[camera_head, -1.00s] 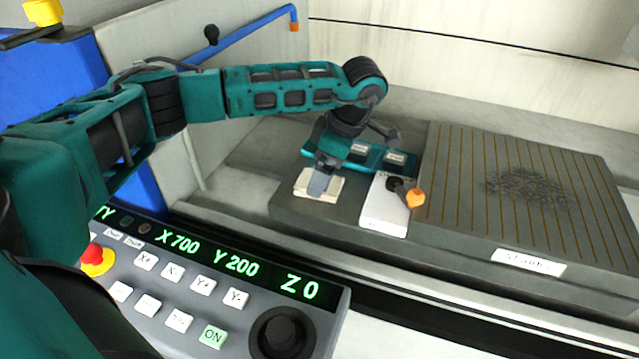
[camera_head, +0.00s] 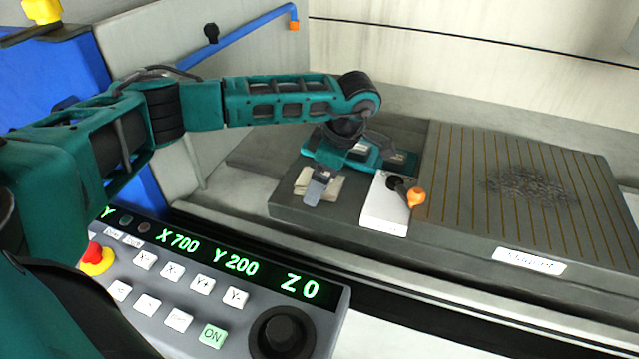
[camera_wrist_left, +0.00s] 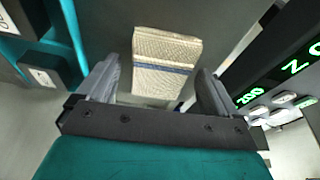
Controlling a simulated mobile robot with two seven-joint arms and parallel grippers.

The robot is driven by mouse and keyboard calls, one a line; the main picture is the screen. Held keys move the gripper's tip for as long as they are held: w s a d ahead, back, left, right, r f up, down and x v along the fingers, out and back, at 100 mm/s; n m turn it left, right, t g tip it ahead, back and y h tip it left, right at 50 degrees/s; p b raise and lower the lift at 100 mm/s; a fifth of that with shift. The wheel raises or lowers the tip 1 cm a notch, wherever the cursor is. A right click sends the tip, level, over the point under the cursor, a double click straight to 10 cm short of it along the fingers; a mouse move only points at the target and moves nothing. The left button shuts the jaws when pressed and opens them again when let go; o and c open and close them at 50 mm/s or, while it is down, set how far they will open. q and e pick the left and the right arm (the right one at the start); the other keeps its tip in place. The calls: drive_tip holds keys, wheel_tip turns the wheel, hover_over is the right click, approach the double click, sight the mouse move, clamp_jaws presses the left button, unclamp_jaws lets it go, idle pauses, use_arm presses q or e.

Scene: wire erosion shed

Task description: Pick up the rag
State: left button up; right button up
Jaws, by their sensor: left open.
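The rag (camera_head: 332,187) is a folded beige cloth lying flat on the dark grey slab, left of the white block. In the left wrist view the rag (camera_wrist_left: 165,50) shows a woven texture and a blue stripe, and its near end lies between the two fingers. My left gripper (camera_head: 318,186) is over the rag, and part of it hides the cloth in the head view. The left wrist view shows my left gripper (camera_wrist_left: 158,92) open, with a gap on either side of the rag. My right gripper is in neither view.
A white block (camera_head: 384,212) with an orange-knobbed lever (camera_head: 415,197) stands just right of the rag. Beyond it is a grooved plate (camera_head: 470,190) with a dark speckled patch. A control panel (camera_head: 190,285) with buttons and a red stop knob is in front.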

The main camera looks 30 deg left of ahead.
use_arm(q)
drive_tip(key=shift+c, duration=0.3)
drive_tip(key=c, duration=1.1)
drive_tip(key=shift+o, duration=0.2)
drive_tip(key=shift+r, duration=0.45)
wheel_tip(320, 180, up, 20)
drive_tip(key=p, duration=0.2)
drive_tip(key=shift+f+p, duration=0.2)
drive_tip(key=shift+p, duration=0.1)
